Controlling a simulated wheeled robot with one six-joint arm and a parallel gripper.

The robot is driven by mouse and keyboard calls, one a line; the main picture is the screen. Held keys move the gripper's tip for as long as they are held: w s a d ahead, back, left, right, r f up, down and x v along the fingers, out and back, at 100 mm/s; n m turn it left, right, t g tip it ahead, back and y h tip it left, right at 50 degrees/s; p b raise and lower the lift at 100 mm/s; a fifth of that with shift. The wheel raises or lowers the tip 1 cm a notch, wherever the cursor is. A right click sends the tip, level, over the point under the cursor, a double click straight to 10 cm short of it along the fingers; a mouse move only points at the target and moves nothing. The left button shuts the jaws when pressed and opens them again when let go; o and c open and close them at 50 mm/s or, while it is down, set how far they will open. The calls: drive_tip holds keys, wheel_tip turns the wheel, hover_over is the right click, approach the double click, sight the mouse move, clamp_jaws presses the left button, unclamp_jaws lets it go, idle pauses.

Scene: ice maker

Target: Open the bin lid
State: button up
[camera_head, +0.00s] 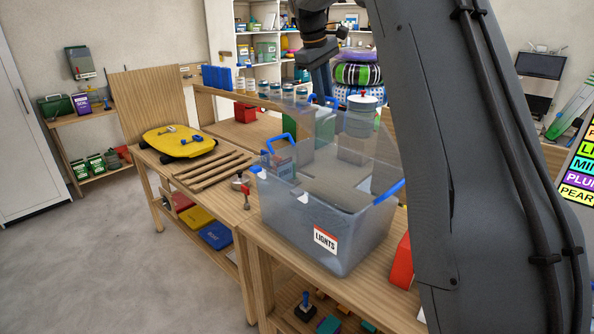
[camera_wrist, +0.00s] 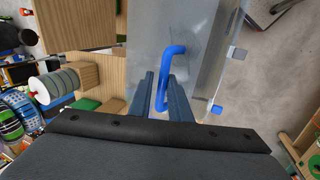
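A clear plastic bin (camera_head: 300,225) with a "LIGHTS" label stands on the wooden bench. It has blue side handles and white latches. A see-through panel, seemingly its lid (camera_head: 352,150), stands raised and tilted above it, with a blue handle (camera_head: 325,100) near its top edge. My gripper (camera_head: 322,88) points down at that handle from above. In the wrist view, my gripper (camera_wrist: 162,90) has a finger on each side of the blue handle (camera_wrist: 162,78) and looks shut on it, though the contact is partly hidden. Grey plastic (camera_wrist: 190,45) shows beyond the fingertips.
A white round container (camera_head: 362,115) stands behind the bin. A red object (camera_head: 402,262) is by its right side. A yellow board (camera_head: 178,143) and wooden strips (camera_head: 210,170) lie on the bench to the left. The floor (camera_head: 110,250) left of the bench is clear.

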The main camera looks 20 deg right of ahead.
drive_tip(key=v, duration=0.8)
drive_tip(key=shift+r, duration=0.25)
idle(0.6)
drive_tip(key=shift+r, duration=2.5)
